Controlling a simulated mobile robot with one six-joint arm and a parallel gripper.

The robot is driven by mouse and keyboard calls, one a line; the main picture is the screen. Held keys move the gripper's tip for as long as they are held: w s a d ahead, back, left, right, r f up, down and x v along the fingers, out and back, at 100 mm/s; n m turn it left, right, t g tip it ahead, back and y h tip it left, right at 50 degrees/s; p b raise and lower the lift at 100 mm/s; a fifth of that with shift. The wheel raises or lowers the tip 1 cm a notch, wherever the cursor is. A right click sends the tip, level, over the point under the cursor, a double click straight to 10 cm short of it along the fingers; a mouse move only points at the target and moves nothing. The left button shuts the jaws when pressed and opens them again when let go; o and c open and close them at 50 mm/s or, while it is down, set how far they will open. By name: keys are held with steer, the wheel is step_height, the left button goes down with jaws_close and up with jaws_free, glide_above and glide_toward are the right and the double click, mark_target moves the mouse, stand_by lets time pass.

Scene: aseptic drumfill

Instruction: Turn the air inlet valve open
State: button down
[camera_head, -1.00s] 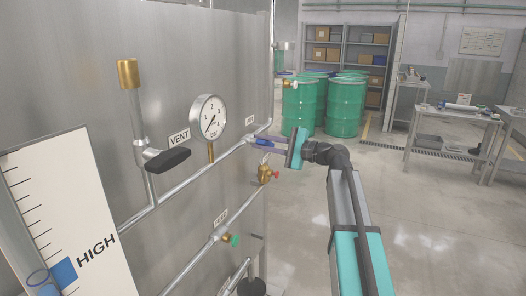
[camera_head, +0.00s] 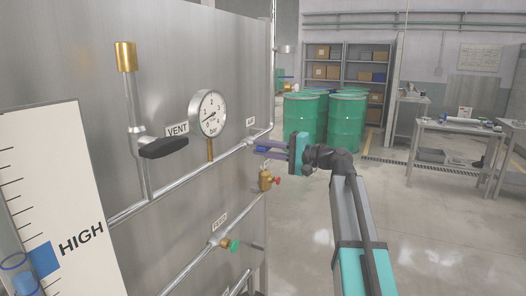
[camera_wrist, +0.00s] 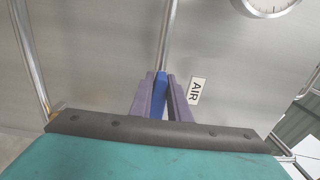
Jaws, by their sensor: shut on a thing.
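The air inlet valve's blue lever (camera_wrist: 160,96) stands between my gripper's two purple fingers in the wrist view. My gripper (camera_head: 264,149) is shut on it, at the right end of the pipe by the AIR label (camera_head: 250,121). That label also shows in the wrist view (camera_wrist: 196,91), just right of the fingers. In the wrist view, the lever lies roughly in line with the metal pipe (camera_wrist: 166,35) beyond it.
A pressure gauge (camera_head: 208,113) and the black VENT handle (camera_head: 164,147) are to the left on the steel panel (camera_head: 225,60). A brass valve (camera_head: 265,181) hangs just below my gripper. A green-handled valve (camera_head: 233,245) sits by the FEED label.

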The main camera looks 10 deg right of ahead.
steer(key=shift+a+f, duration=0.1)
steer(key=c, duration=1.7)
jaws_free()
steer(key=b+v, duration=0.1)
steer(key=v, duration=1.3)
